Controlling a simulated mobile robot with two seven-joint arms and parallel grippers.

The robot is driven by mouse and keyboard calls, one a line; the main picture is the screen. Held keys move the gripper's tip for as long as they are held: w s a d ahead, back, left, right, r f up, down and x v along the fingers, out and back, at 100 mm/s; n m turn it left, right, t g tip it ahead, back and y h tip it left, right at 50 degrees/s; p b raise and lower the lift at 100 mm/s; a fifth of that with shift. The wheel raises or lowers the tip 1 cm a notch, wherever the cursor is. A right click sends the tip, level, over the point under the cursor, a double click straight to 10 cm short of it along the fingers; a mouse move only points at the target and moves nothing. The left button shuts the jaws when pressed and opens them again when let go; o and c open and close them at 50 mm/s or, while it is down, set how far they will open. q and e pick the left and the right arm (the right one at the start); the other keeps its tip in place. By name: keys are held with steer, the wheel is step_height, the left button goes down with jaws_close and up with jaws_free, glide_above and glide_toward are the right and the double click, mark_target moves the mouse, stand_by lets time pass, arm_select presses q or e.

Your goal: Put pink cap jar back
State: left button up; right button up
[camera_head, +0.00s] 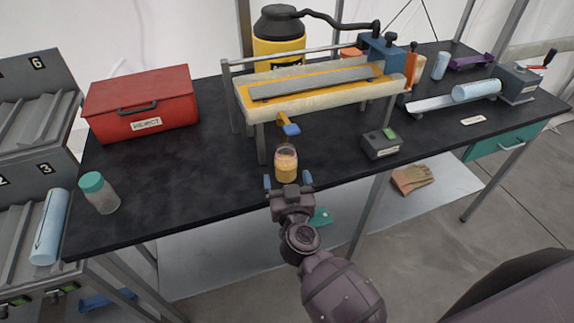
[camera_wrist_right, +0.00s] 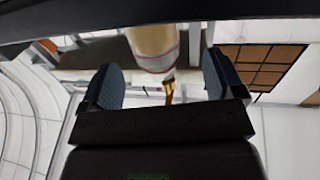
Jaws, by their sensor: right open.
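A jar (camera_head: 286,164) with orange-yellow contents and a pale pinkish top stands upright near the front edge of the black table, below the raised yellow frame. My right gripper (camera_head: 288,181) is open in front of it, with one blue fingertip on each side of the jar's lower part. In the right wrist view the jar (camera_wrist_right: 154,46) shows blurred beyond the gap between the open fingers (camera_wrist_right: 162,82). It seems just past the fingertips, and I see no contact. My left gripper is not in view.
A teal-capped jar (camera_head: 99,193) stands at the table's left front corner. A red reject box (camera_head: 141,103) is behind it. The yellow-topped frame (camera_head: 318,92) stands behind the jar. A small dark device (camera_head: 381,145) sits to the right. The table between the two jars is clear.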

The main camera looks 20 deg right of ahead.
steer(key=s, duration=0.4)
steer(key=shift+s+a, duration=0.3)
steer(key=shift+a, duration=0.1)
steer(key=shift+s+d, duration=0.1)
